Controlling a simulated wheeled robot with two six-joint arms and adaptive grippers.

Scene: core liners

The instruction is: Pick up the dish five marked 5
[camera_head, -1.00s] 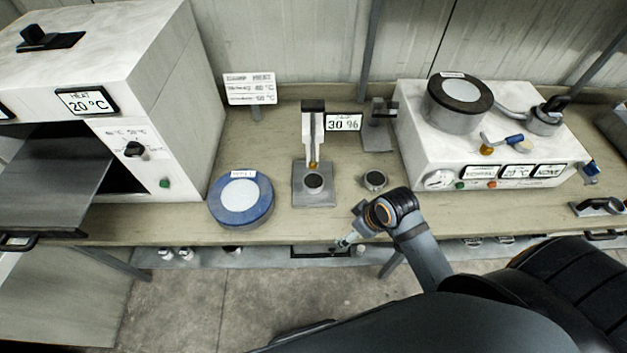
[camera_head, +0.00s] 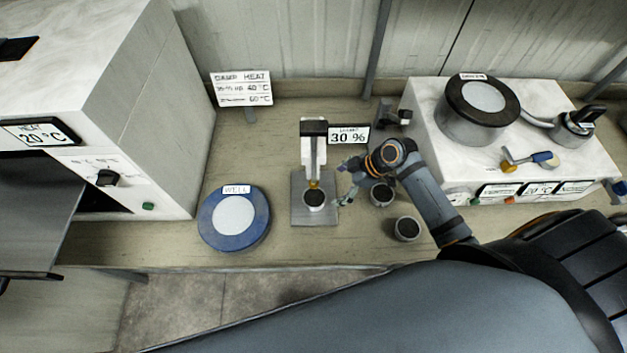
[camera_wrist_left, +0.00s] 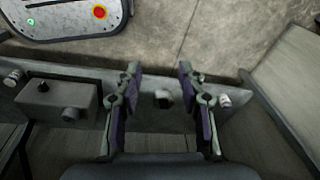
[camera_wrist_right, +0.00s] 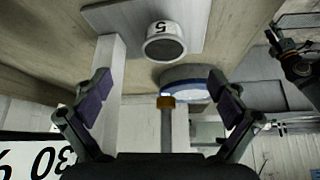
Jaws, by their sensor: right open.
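The dish marked 5 (camera_wrist_right: 164,45) is a small pale cup with a dark top, its 5 upside down in the right wrist view. It sits on the grey base plate of the gauge stand (camera_head: 313,150), and the dish also shows in the head view (camera_head: 314,199). My right gripper (camera_head: 346,181) is open just right of the stand, apart from the dish. In the right wrist view the stand's yellow-tipped probe (camera_wrist_right: 166,102) shows between the open fingers. My left gripper (camera_wrist_left: 160,75) is open and empty, seen only in its wrist view.
Two similar dishes stand to the right, one close to my right gripper (camera_head: 382,194) and one nearer the bench edge (camera_head: 407,229). A blue disc labelled WELL (camera_head: 234,219) lies left of the stand. A white oven (camera_head: 150,90) and a white apparatus (camera_head: 430,105) flank the bench.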

